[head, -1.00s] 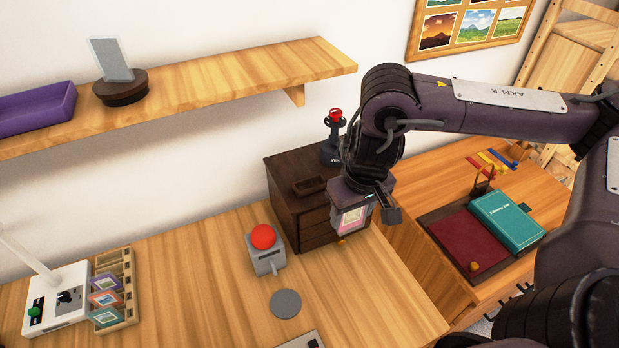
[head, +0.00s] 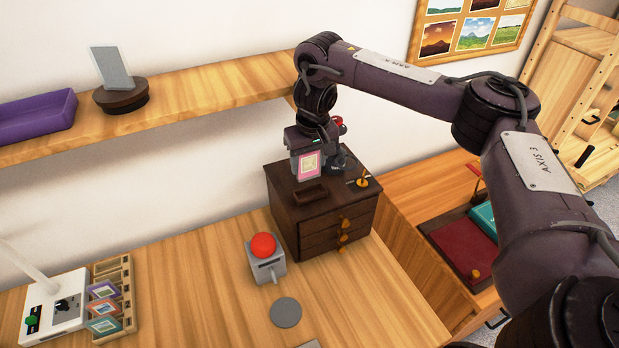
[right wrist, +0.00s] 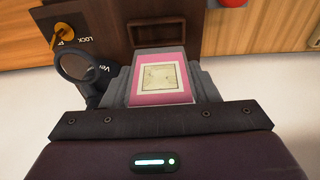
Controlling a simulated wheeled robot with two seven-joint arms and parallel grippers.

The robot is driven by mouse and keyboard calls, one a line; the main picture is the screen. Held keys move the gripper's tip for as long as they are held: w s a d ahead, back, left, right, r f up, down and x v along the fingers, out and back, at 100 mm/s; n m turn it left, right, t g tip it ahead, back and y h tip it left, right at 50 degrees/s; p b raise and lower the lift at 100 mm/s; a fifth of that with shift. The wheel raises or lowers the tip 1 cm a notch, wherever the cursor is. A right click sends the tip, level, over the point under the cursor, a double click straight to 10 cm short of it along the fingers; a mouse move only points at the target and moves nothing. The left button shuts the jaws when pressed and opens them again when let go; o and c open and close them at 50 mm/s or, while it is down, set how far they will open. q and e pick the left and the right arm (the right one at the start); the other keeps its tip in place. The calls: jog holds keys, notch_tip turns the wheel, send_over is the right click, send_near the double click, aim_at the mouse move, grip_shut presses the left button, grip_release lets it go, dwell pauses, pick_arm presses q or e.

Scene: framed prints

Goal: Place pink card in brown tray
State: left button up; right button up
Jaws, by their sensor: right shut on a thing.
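The pink card (head: 309,167), a pink-bordered print with a pale picture, is held in my right gripper (head: 308,157). It stands roughly upright above the dark cabinet top in the head view. The right wrist view shows the card (right wrist: 161,79) between the jaws. The small brown tray (head: 311,194) lies on the cabinet top, just below the card in the head view. Its rim (right wrist: 194,27) shows beyond the card in the right wrist view. The card appears apart from the tray. My left gripper is in neither view.
The dark cabinet (head: 316,234) has drawers with orange knobs and a key (head: 362,182) on top. A black stand with a ring (right wrist: 75,66) is close beside the gripper. A red button box (head: 265,259) stands left on the desk. A shelf (head: 200,93) runs behind.

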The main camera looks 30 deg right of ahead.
aim_at(310, 178)
jog(key=f, duration=0.4)
jog(key=shift+s+d, duration=0.15)
jog(key=shift+s, duration=0.05)
jog(key=shift+w+f+p, duration=0.1)
jog(key=shift+f+p, duration=0.2)
jog(key=shift+f, duration=0.4)
jog(key=shift+w+f, duration=0.15)
jog(key=shift+f, duration=0.4)
jog(key=o, duration=1)
jog(key=shift+r, duration=0.55)
jog(key=r, duration=0.3)
jog(key=s+r+p, duration=0.1)
jog(key=r, duration=0.7)
jog(key=shift+s, duration=0.4)
